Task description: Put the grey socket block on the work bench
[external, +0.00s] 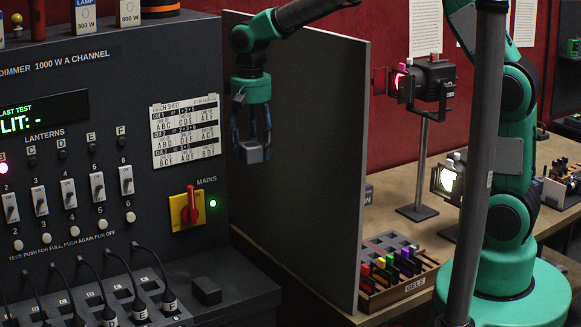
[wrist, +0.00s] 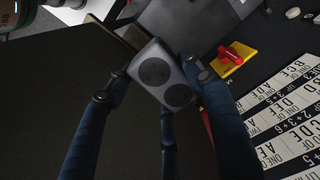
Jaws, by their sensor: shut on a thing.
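The grey socket block (external: 252,154) hangs in the air in front of the dark partition panel, held between the fingertips of my gripper (external: 251,142). In the wrist view the block (wrist: 162,76) shows a face with two round dark sockets, and the dark blue fingers of my gripper (wrist: 158,82) are closed against its sides. The block is tilted in that view. The work bench (external: 395,188) is the wooden top to the right, behind the partition; the partition hides part of it.
The tall partition (external: 300,170) stands between the dimmer console (external: 70,130) and the bench. The bench carries a gel box (external: 395,290) and lamps on stands (external: 425,85). A dark block (external: 207,290) sits on the console's lower ledge, by the cabled plugs. A red mains switch (external: 188,207) is nearby.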

